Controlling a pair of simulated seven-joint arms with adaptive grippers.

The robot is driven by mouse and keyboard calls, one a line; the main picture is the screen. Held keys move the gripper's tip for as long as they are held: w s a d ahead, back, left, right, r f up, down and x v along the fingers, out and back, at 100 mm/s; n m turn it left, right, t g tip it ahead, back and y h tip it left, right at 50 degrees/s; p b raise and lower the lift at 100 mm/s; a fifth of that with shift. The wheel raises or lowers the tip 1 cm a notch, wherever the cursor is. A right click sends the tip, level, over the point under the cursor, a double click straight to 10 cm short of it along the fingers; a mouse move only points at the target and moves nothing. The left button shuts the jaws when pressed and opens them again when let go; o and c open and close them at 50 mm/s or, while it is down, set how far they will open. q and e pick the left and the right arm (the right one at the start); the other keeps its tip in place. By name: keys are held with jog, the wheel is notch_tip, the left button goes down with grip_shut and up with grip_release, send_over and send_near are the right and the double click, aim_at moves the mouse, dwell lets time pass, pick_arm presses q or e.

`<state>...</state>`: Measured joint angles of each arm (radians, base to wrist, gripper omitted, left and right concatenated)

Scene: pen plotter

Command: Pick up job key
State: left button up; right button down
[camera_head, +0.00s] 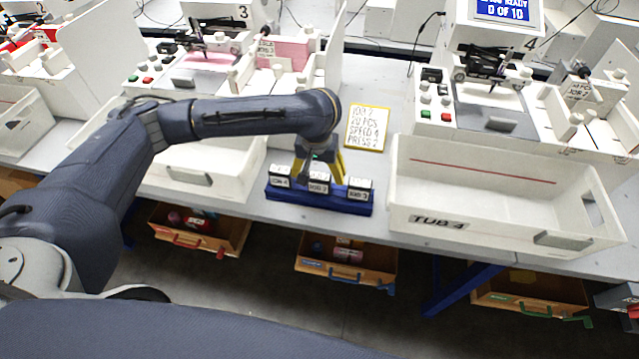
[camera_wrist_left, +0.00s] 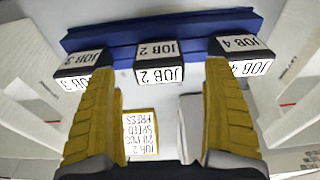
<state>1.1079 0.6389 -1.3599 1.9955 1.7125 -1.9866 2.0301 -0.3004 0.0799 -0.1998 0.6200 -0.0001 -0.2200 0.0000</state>
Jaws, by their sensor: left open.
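A blue rack (camera_head: 318,201) at the front edge of the bench holds three dark job keys with white labels. In the head view they read JOB 4 (camera_head: 280,183), JOB 2 (camera_head: 318,187) and JOB 3 (camera_head: 359,188), left to right. My left gripper (camera_head: 320,170) points down over the rack with its yellow fingers spread. In the left wrist view the open fingers (camera_wrist_left: 163,80) lie either side of the JOB 2 key (camera_wrist_left: 158,64), with nothing visibly held. The JOB 3 key (camera_wrist_left: 82,66) and JOB 4 key (camera_wrist_left: 243,56) sit towards the outer sides. My right gripper is out of view.
A yellow-edged job card (camera_head: 368,128) behind the rack reads JOB 2, 20 PCS. The white TUB 4 (camera_head: 490,168) stands right of the rack, another white tub (camera_head: 190,178) left. Plotter stations line the back. Open orange drawers (camera_head: 346,262) hang below the bench.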

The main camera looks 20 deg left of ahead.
pick_arm(q)
jog(key=shift+w+f, duration=0.2)
jog(key=shift+f, duration=0.8)
jog(key=shift+w+f, duration=0.15)
jog(key=shift+f, duration=0.8)
jog(key=shift+w+f, duration=0.2)
jog(key=shift+f, duration=0.8)
jog(key=c, duration=1.2)
